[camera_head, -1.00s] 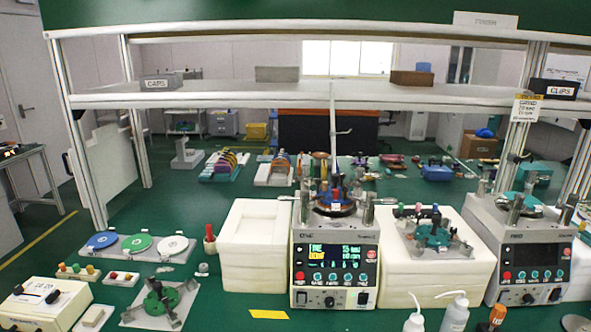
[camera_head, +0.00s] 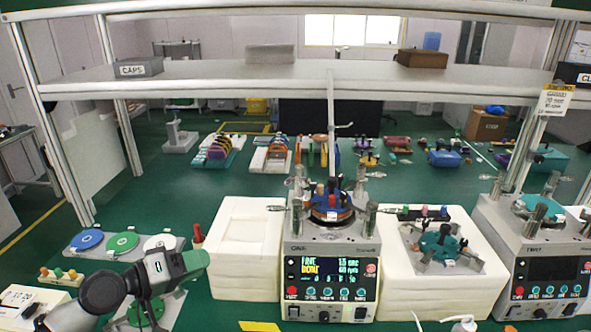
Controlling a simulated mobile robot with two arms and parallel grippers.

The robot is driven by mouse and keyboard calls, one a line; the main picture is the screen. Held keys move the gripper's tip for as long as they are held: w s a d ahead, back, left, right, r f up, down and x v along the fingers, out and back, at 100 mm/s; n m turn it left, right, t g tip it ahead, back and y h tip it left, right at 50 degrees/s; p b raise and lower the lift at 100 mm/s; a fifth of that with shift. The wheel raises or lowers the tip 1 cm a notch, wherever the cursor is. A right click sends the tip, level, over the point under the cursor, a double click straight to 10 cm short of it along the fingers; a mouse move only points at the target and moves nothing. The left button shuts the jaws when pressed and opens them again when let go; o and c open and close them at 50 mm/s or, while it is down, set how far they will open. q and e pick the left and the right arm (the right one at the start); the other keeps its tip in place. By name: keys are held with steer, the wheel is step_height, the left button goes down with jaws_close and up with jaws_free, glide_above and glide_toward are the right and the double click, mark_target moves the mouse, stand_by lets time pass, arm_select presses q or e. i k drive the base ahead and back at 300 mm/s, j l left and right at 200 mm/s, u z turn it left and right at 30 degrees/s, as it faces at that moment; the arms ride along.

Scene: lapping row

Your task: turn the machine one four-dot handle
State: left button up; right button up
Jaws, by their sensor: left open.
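Machine one (camera_head: 331,262) stands at centre with a lit display, a row of buttons and a black knob on its front. Its round plate (camera_head: 332,214) on top carries coloured pegs and is flanked by upright metal posts with side levers. The dots on the handles are too small to make out, so I cannot tell which is the four-dot one. My left gripper (camera_head: 190,263) is open at the lower left, well apart from machine one, and seems empty. It partly hides a green fixture behind it.
A white foam block (camera_head: 241,285) stands left of machine one. Another foam block (camera_head: 463,297) with a teal fixture stands to its right, then a second machine (camera_head: 541,270). A red-topped peg (camera_head: 197,238) is close to my left gripper. A shelf (camera_head: 220,84) spans above.

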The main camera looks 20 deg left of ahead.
mark_target(298, 176)
steer(key=i, duration=1)
